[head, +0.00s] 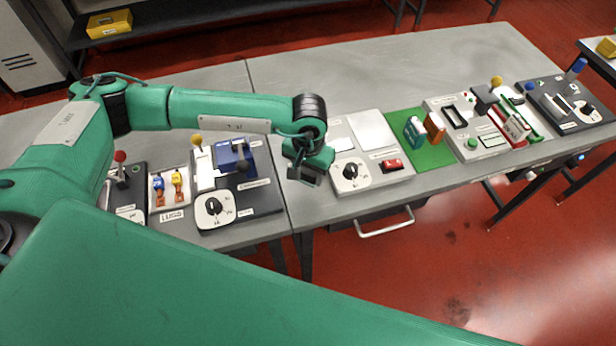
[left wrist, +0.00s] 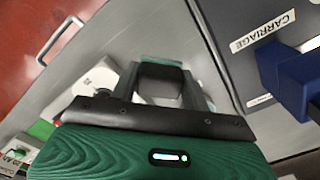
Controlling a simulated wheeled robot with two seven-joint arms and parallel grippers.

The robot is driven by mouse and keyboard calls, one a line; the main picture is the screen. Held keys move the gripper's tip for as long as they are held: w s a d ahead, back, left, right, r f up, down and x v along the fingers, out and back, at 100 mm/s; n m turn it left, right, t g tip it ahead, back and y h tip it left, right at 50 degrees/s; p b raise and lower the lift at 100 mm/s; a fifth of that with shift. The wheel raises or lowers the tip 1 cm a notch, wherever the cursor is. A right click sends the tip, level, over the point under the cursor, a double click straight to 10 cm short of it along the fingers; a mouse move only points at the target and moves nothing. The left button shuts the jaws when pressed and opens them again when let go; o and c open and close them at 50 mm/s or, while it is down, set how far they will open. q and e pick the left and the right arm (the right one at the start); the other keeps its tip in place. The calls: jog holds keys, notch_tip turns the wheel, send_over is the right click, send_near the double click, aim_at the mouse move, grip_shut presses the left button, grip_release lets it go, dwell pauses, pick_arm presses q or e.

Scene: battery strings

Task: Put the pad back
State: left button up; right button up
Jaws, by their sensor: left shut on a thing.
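My left gripper (head: 306,174) hangs over the table near the seam, left of the white panel with the black dial. In the left wrist view, the fingers of this gripper (left wrist: 161,88) are closed on a dark block with a green edge, which appears to be the pad (left wrist: 162,84). In the head view the pad is hard to make out under the gripper. My right gripper is out of view.
The white dial panel (head: 347,189) with a red switch (head: 392,165) stands right of the gripper. A blue block (head: 232,157) on a dark panel is to its left; it also shows in the left wrist view (left wrist: 290,82). A drawer handle (head: 386,229) juts from the table front.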

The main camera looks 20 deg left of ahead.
aim_at(308, 182)
pick_arm(q)
jog(key=shift+f, duration=0.45)
notch_tip(308, 182, down, 3)
jog(key=shift+f+p, duration=0.1)
jog(key=shift+p, duration=0.5)
jog(key=shift+f+b, duration=0.15)
jog(key=shift+b, duration=0.15)
jog(key=o, duration=0.9)
jog(key=shift+o, duration=0.2)
